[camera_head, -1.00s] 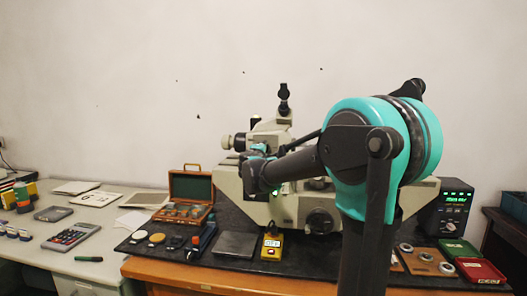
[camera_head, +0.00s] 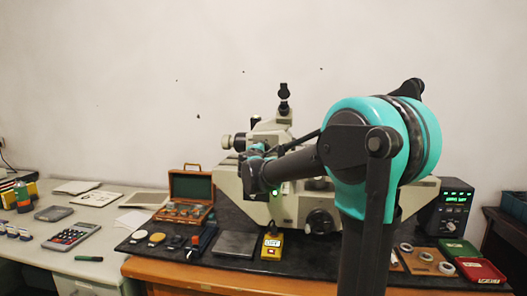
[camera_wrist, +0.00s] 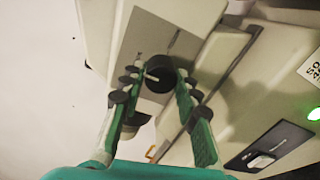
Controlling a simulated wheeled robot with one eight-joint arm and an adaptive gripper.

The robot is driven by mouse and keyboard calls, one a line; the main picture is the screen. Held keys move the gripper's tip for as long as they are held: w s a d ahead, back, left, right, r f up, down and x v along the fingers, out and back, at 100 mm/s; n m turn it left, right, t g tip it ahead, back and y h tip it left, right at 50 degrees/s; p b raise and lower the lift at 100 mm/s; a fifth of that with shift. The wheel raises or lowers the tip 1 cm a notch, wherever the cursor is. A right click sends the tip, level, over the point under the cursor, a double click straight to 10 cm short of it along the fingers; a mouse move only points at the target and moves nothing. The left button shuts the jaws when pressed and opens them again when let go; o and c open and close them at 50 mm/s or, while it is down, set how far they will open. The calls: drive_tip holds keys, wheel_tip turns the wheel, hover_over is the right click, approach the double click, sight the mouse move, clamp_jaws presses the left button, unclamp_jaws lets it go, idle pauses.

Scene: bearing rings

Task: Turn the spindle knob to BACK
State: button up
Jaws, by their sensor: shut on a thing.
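The spindle knob (camera_wrist: 160,72) is a dark round knob with a pale mark on its face, on the pale grey machine in the wrist view. My gripper (camera_wrist: 158,79) has its green fingers on either side of this knob and is shut on it. The knob's labels are not readable.
A green-lit display box (camera_head: 452,212) stands right of the machine. Red (camera_head: 481,271) and green (camera_head: 459,249) trays lie nearby. A yellow box (camera_head: 272,246), a metal plate (camera_head: 236,244) and an open wooden case (camera_head: 191,186) stand to the left. My arm covers the machine's right part.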

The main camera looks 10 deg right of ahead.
drive_tip(key=o, duration=1.2)
drive_tip(key=shift+c, duration=0.2)
drive_tip(key=v, duration=1.2)
